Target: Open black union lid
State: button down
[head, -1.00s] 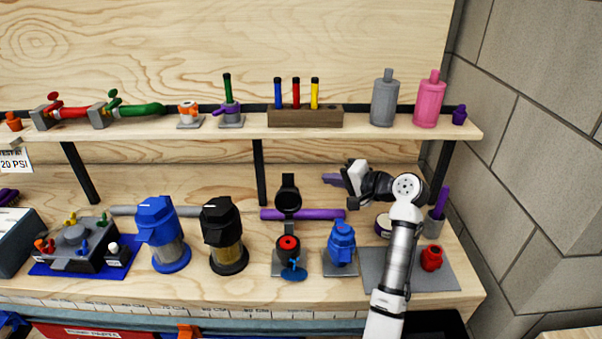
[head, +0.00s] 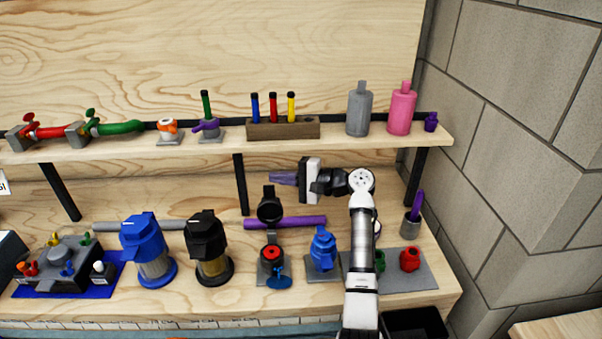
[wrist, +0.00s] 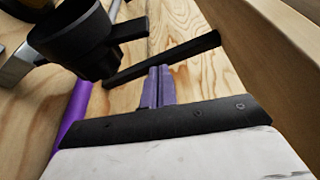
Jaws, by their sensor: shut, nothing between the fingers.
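The black union (head: 270,254) stands on a small grey base on the bench, with a red ring on its top and a blue handle in front. Its black lid (head: 270,207) stands raised on its hinge behind the red ring. A large black cup-shaped part, apparently the lid, fills the upper left of the wrist view (wrist: 78,42). My gripper (head: 272,177) points left, just above and behind the lid in the head view. Its purple fingers (wrist: 157,86) are shut with nothing between them. A small gap to the black part shows in the wrist view.
A purple pipe (head: 288,223) lies behind the union. The shelf (head: 350,142) runs above my gripper, with a black bracket (head: 241,185) at left. A blue valve (head: 323,248) is to the right, and a black filter (head: 208,250) to the left.

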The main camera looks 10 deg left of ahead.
aim_at(270, 188)
jog(key=s, duration=0.1)
jog(key=s+d+p, duration=0.1)
jog(key=s+r, duration=0.1)
jog(key=shift+s+d+p, duration=0.15)
jog(key=shift+s+p, duration=0.15)
jog(key=shift+s, duration=0.05)
jog(key=s+n+b, duration=0.1)
jog(key=b, duration=0.1)
jog(key=s+n+y+b, duration=0.1)
jog(key=n+b, duration=0.1)
jog(key=b, duration=0.1)
jog(key=shift+s+d, duration=0.1)
jog(key=shift+d, duration=0.2)
jog(key=shift+s+d+r+n, duration=0.15)
jog(key=shift+s+r+n, duration=0.05)
jog(key=shift+s, duration=0.25)
jog(key=shift+s+d+r+n, duration=0.1)
jog(key=shift+s+r+n, duration=0.1)
jog(key=shift+s, duration=0.25)
